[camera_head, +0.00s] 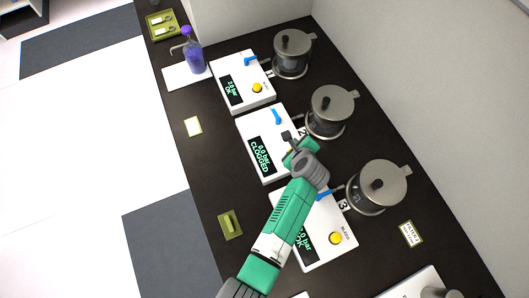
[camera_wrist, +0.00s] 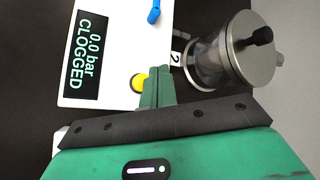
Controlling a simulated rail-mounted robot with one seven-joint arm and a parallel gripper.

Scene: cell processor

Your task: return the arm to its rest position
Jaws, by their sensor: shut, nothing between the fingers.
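My arm is green and reaches over the bench from the bottom of the head view. My gripper (camera_head: 299,152) is over the right side of the middle unit, the white box numbered 2 (camera_head: 262,138). In the wrist view my gripper's green fingers (camera_wrist: 157,88) are together and empty. Their tips appear beside the yellow button (camera_wrist: 138,83) of that unit; I cannot tell whether they touch it. The unit's display (camera_wrist: 86,58) reads 0.0 bar CLOGGED, and its blue lever (camera_wrist: 154,12) shows above.
Unit 1 (camera_head: 240,80) reads OK; unit 3 (camera_head: 318,237) is partly under my arm. Lidded glass vessels (camera_head: 331,112) stand along the right. A purple bottle (camera_head: 193,58) stands on a white pad. A green block (camera_head: 230,224) and small card (camera_head: 193,126) lie left on the dark bench.

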